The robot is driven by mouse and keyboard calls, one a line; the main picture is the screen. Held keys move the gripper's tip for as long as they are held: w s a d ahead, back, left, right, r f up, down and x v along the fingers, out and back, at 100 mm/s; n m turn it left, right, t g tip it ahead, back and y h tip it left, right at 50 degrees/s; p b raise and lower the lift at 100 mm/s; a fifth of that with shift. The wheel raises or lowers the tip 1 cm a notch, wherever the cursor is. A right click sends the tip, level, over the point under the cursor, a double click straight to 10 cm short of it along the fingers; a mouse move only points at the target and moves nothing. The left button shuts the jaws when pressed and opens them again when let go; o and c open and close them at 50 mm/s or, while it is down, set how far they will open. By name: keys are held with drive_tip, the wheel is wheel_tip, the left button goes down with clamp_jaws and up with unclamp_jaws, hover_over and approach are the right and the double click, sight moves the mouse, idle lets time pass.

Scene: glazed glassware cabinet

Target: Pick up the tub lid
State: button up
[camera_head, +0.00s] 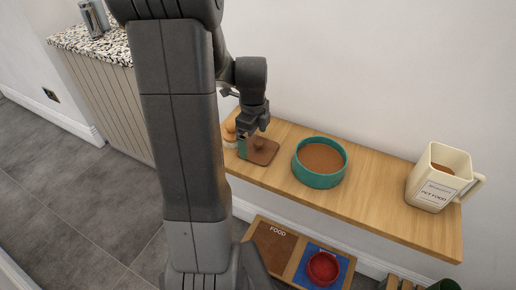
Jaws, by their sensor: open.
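The tub lid appears to be the brown square piece (263,153) with a small round knob, lying flat on the wooden shelf. My gripper (250,141) is open at the lid's upper left, with its fingers pointing down close to the knob. I cannot tell whether the fingers touch the lid. My gripper hides part of the lid's left side.
A teal round tub (319,178) with brown content stands right of the lid. A cream pet food jug (438,179) stands at the shelf's right. Light-brown round items (230,129) sit left of my gripper. Below are a red bowl (323,268) and a wooden tray (291,271).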

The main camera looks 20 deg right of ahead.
wheel_tip(320, 180, down, 2)
drive_tip(key=shift+c, duration=0.2)
drive_tip(key=c, duration=0.6)
drive_tip(key=shift+r, duration=0.15)
